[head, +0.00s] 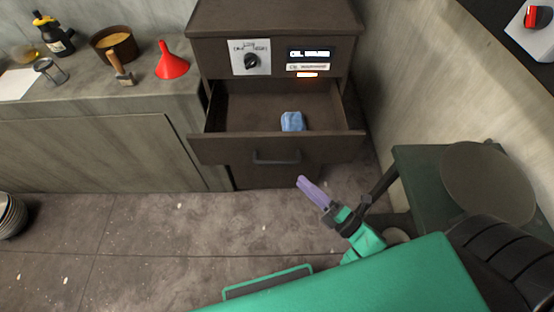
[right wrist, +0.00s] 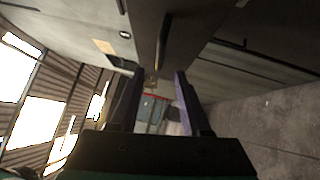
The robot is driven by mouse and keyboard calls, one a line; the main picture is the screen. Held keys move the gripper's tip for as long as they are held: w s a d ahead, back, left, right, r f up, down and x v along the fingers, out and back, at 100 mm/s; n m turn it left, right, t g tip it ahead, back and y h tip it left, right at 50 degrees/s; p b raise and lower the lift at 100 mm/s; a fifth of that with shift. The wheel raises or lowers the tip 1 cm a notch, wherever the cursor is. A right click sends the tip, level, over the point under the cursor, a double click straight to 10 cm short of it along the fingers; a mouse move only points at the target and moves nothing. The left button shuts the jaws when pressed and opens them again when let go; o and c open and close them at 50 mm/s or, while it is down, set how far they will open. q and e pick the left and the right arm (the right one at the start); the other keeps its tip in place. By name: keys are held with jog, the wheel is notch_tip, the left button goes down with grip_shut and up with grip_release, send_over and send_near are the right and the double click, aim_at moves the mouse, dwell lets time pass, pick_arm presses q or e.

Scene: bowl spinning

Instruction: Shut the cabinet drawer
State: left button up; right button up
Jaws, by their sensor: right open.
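The dark brown cabinet (head: 275,20) stands at the back, with a dial and a small lit display on its upper front. Its drawer (head: 200,148) is pulled out, with a dark bar handle (head: 277,158) on the front. A small blue item (head: 293,121) lies inside the drawer. My right gripper (head: 304,183) has purple fingers and is just in front of and below the drawer front, right of the handle. In the right wrist view the two fingers (right wrist: 157,75) are apart with nothing held between them. Contact with the drawer cannot be told. My left gripper is out of view.
A counter on the left holds a red funnel (head: 172,62), a brown pot (head: 115,44), a brush (head: 119,69) and a dark bottle (head: 54,36). A dark green stool or table with a round top (head: 487,182) stands at right. Stacked bowls (head: 10,216) sit at far left. The floor before the counter is clear.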

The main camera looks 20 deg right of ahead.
aim_at(278, 161)
jog(key=p+x, duration=0.1)
jog(key=x, duration=0.9)
jog(key=shift+w+a, duration=0.1)
jog(key=shift+a, duration=0.05)
grip_shut()
dwell(0.8)
